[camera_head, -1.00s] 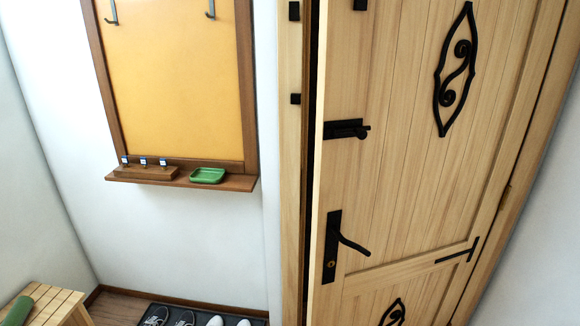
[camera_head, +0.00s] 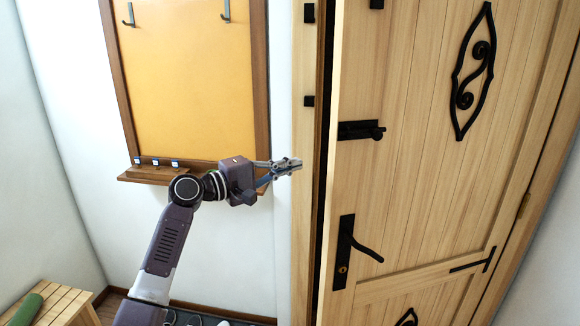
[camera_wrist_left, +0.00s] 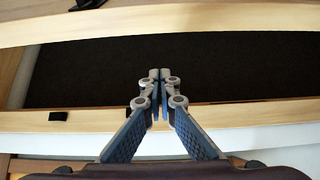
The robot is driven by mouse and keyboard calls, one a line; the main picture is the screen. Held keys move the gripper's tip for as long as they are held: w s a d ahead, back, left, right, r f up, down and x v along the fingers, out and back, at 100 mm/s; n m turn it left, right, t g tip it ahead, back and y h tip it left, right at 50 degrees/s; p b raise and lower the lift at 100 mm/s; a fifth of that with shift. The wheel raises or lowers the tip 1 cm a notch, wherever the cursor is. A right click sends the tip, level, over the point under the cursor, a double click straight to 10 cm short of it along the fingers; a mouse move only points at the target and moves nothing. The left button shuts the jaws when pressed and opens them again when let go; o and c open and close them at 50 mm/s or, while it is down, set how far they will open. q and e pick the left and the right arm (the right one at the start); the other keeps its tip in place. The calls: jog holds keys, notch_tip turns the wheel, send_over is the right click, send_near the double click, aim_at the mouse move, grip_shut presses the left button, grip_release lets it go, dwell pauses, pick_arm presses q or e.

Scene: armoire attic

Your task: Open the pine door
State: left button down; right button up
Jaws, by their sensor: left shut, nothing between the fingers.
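The pine door (camera_head: 415,170) stands slightly ajar, with a narrow dark gap between its left edge and the pine frame (camera_head: 306,220). It carries a black lever handle (camera_head: 358,245), a black bolt (camera_head: 360,130) and scrolled ironwork. My left gripper (camera_head: 296,163) is shut and empty, in front of the frame just left of the gap. In the left wrist view, my left gripper (camera_wrist_left: 159,76) points at the dark gap (camera_wrist_left: 90,72), between the door edge (camera_wrist_left: 200,22) and the frame (camera_wrist_left: 230,112). My right gripper is not in view.
A wood-framed yellow board (camera_head: 190,80) with hooks and a small ledge (camera_head: 130,178) hangs on the white wall behind my left arm. A slatted bench (camera_head: 62,300) stands at lower left. Shoes at the floor are mostly hidden by my arm.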

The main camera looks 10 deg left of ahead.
pick_arm(q)
jog(key=w+d+p, duration=0.1)
jog(key=d+p, duration=0.3)
jog(key=d, duration=0.2)
jog(key=shift+d, duration=0.3)
jog(key=shift+w, duration=0.1)
jog(key=shift+f, duration=0.1)
dwell(0.3)
